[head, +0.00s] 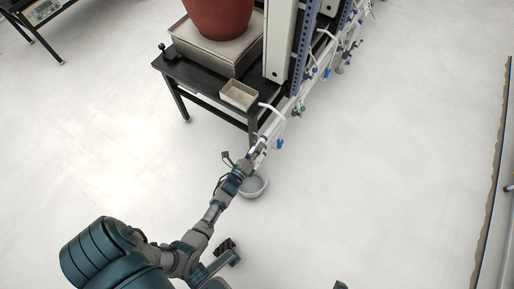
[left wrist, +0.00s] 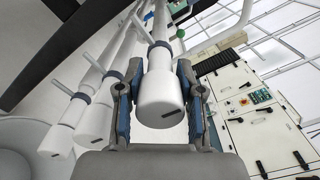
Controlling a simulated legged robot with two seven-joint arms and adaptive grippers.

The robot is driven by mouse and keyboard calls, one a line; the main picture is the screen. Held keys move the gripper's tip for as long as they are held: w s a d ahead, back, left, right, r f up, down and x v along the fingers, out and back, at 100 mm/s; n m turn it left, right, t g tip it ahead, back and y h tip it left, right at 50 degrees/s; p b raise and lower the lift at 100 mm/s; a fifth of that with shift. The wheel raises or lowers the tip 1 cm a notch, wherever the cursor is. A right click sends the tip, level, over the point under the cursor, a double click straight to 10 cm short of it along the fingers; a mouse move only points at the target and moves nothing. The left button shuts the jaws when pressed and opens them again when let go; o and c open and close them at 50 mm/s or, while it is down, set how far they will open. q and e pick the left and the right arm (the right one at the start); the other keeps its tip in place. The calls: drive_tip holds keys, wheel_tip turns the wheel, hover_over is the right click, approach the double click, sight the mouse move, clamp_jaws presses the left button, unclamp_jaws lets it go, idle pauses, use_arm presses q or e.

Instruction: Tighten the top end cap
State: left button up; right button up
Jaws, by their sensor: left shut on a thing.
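A white end cap (left wrist: 160,92) with a short dark mark sits on the end of a white pipe in the middle of the left wrist view. My left gripper (left wrist: 161,100) is shut on this cap, with one finger on each side of it. In the head view the left gripper (head: 254,157) is at the near end of the pipe rack, and the cap is too small there to make out clearly. Two more white caps, a nearer one (left wrist: 94,122) and a farther one (left wrist: 58,138), are on parallel pipes to the left.
A pale round basin (head: 254,186) stands on the floor below the left gripper. A black table (head: 210,82) holds a scale (head: 222,50) with a red pot (head: 220,14) and a small tray (head: 239,95). Blue and green valves line the rack. The floor on the right is clear.

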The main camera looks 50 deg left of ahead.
use_arm(q)
drive_tip(key=o, duration=1)
drive_tip(key=shift+s+d+f, duration=0.1)
drive_tip(key=shift+d+f, duration=0.1)
drive_tip(key=shift+f, duration=0.2)
drive_tip(key=shift+o, duration=0.8)
drive_tip(key=shift+a+r, duration=0.1)
drive_tip(key=shift+r, duration=0.1)
drive_tip(key=shift+s, duration=0.2)
drive_tip(key=v, duration=1.1)
drive_tip(key=shift+s+d, duration=0.2)
drive_tip(key=shift+d, duration=0.05)
